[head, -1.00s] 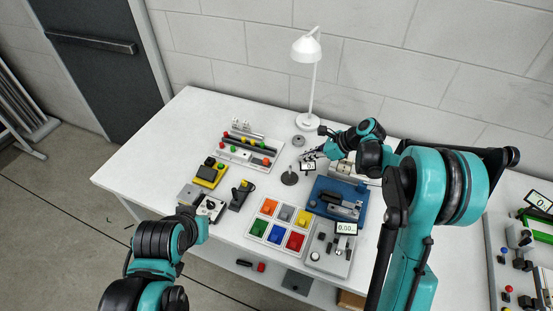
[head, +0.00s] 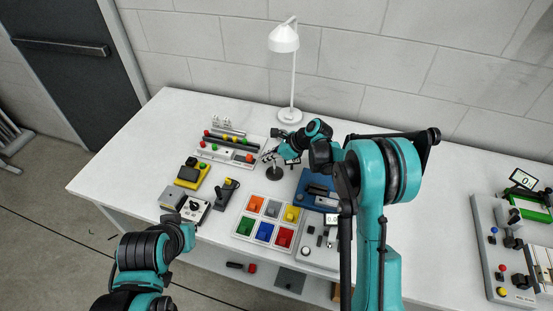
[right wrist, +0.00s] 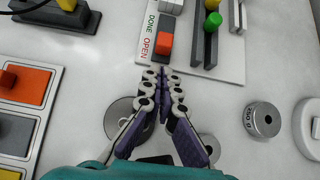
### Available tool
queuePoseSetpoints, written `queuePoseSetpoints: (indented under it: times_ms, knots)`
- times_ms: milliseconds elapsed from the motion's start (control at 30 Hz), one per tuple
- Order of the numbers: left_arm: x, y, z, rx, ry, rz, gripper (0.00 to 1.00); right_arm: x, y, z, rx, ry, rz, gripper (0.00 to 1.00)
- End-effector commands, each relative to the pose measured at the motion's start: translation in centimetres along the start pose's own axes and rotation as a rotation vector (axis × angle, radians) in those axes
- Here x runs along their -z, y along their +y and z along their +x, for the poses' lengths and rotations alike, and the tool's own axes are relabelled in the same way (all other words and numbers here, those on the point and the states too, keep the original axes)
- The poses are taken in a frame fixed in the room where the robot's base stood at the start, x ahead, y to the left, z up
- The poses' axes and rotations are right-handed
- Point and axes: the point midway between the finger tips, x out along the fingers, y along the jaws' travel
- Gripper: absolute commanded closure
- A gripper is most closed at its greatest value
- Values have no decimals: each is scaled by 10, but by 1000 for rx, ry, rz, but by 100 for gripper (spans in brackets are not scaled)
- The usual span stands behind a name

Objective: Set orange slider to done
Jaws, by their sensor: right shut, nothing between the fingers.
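The orange slider (right wrist: 164,44) sits at the OPEN end of its short track, beside the red OPEN label; the DONE label is farther along the strip. In the head view the orange slider (head: 249,158) is at the right end of the white slider panel (head: 215,152). My right gripper (right wrist: 163,72) is shut and empty, its fingertips just short of the slider's near side, with contact not clear. In the head view the right gripper (head: 268,155) is small beside the panel. My left arm shows at lower left, but its gripper fingers do not show.
Green and yellow knobs (right wrist: 212,22) stand on neighbouring tracks. A tray of coloured blocks (head: 239,236) and a lamp (head: 289,115) are nearby.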

Motion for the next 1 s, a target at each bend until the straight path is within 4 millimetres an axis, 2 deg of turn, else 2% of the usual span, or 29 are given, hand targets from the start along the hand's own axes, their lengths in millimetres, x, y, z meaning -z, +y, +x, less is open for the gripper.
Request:
queuePoseSetpoints:
  times_ms: [200,633,900,1000]
  knots:
    - [-3,0,5,0,0,0,100,-13,0,13,0,0,0,100]
    - [-3,0,5,0,0,0,100,-17,0,16,0,0,0,100]
    - [-3,0,4,0,0,0,100,-44,0,44,-1,1,-1,100]
    - [-3,0,4,0,0,0,100,-48,0,47,0,1,1,100]
